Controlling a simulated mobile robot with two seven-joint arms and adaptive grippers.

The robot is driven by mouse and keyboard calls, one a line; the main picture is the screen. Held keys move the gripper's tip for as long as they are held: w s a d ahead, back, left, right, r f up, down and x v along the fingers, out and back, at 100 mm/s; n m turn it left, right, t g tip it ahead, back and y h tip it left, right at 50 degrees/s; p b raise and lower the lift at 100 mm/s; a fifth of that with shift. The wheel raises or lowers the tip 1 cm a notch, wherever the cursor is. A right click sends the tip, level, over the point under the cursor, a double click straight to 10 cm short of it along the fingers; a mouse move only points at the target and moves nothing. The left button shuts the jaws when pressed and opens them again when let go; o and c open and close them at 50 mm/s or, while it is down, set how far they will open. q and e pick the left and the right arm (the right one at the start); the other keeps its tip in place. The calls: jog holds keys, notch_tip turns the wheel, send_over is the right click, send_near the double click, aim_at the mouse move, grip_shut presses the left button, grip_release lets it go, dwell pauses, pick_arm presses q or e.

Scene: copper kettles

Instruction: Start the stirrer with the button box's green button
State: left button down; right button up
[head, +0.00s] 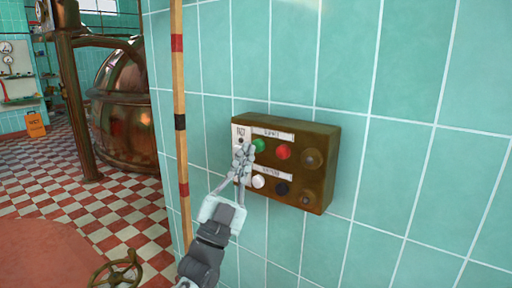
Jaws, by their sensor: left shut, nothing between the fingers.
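The brown button box (318,160) is fixed to the teal tiled wall. Its top row has the green button (258,145), a red button (283,152) and a dark round knob (312,159). Its lower row has a white button (258,182), a dark button (282,188) and another dark knob (307,198). My left gripper (245,152) is shut and empty. Its fingertips are in front of the box's left part, just left of and slightly below the green button. I cannot tell whether they touch the box. My right gripper is out of view.
A copper kettle (122,105) stands further back at left. A brass handwheel (117,272) is at lower left. Wall right of the box is clear.

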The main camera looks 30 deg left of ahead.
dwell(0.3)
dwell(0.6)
pick_arm(q)
jog(key=shift+w, duration=0.4)
